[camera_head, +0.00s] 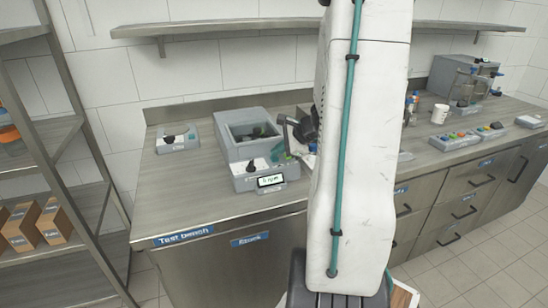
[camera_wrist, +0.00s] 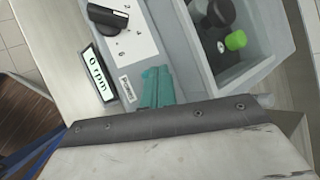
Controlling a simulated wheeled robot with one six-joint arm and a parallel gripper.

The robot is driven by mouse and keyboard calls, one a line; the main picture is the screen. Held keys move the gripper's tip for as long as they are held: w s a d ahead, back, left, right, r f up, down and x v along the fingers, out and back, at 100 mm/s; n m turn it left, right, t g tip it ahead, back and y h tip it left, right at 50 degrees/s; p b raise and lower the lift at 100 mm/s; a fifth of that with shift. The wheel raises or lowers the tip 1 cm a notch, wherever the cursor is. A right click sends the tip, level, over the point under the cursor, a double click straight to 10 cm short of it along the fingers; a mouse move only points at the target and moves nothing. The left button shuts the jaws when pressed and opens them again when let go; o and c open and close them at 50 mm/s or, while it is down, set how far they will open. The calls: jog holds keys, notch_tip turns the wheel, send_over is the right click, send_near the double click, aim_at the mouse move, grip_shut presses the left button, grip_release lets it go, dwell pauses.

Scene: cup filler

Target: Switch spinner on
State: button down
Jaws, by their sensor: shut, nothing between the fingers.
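The spinner (camera_head: 227,150) is a grey box on the bench with an open square well, and it fills much of the wrist view (camera_wrist: 172,45). Its small display (camera_head: 270,181) reads 0 rpm, also in the wrist view (camera_wrist: 97,75). A black knob (camera_wrist: 108,18) sits on a white numbered dial plate left of the well; it also shows in the head view (camera_head: 259,165). My gripper (camera_wrist: 157,85), with teal fingers, is shut and empty. It is over the spinner's front panel, right of the knob and apart from it. My arm hides part of the bench.
Inside the well are a green cap (camera_wrist: 236,40) and dark parts. A smaller grey box with a black knob (camera_head: 178,141) stands left of the spinner. The bench front-left is clear.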

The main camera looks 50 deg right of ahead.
aim_at(278, 158)
jog(key=shift+r, duration=0.5)
jog(key=shift+r, duration=0.1)
notch_tip(278, 158, up, 6)
jog(key=shift+f, duration=0.1)
dwell(0.3)
